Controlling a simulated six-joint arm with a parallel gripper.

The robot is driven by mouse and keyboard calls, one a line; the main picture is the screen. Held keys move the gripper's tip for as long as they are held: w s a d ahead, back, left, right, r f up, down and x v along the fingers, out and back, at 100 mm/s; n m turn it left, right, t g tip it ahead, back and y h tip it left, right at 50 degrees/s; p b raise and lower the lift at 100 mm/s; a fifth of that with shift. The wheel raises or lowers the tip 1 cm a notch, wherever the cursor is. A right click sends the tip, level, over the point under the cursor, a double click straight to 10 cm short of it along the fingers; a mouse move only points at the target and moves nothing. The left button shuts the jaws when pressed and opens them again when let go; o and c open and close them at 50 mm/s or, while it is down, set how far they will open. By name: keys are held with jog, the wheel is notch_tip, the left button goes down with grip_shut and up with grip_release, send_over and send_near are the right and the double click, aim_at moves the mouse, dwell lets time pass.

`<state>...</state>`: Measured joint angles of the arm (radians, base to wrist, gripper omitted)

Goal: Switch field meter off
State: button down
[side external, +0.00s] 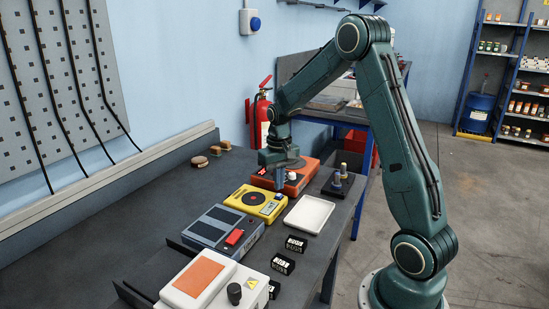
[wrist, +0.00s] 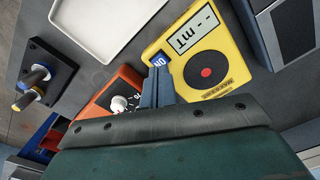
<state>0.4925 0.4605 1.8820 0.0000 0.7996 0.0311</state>
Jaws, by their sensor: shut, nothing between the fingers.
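The field meter is a yellow box (side external: 256,203) with a black round dial and a small display, lying on the dark bench. In the wrist view the yellow meter (wrist: 233,42) shows a display with dashes and "mT", and a black disc with a red centre. A blue switch (wrist: 157,60) with white lettering, apparently "ON", sits at its edge. My gripper (side external: 279,192) is shut and empty, pointing down at the meter's right end. Its fingertips (wrist: 159,72) are right at the blue switch; I cannot tell whether they touch it.
An orange box (side external: 299,180) with a white knob stands close behind. A white tray (side external: 309,214), a black block with posts (side external: 337,184), a grey device with a red part (side external: 222,231) and several small black blocks (side external: 283,263) surround the meter. Bench is open at left rear.

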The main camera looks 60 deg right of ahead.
aim_at(279, 195)
jog(key=shift+r, duration=1.8)
jog(key=shift+s+a+r, duration=0.1)
jog(key=shift+a+r, duration=0.25)
jog(key=shift+r, duration=0.1)
jog(key=s+a+r+n+t, duration=0.3)
jog(key=s+a+r, duration=0.5)
jog(key=a+r, duration=0.4)
jog(key=s+a+n+t, duration=0.2)
jog(key=s+a, duration=0.5)
jog(key=s, duration=0.5)
jog(key=shift+a+n+t, duration=0.3)
jog(key=shift+a+n, duration=0.1)
jog(key=shift+n, duration=0.1)
jog(key=c, duration=2.2)
grip_release()
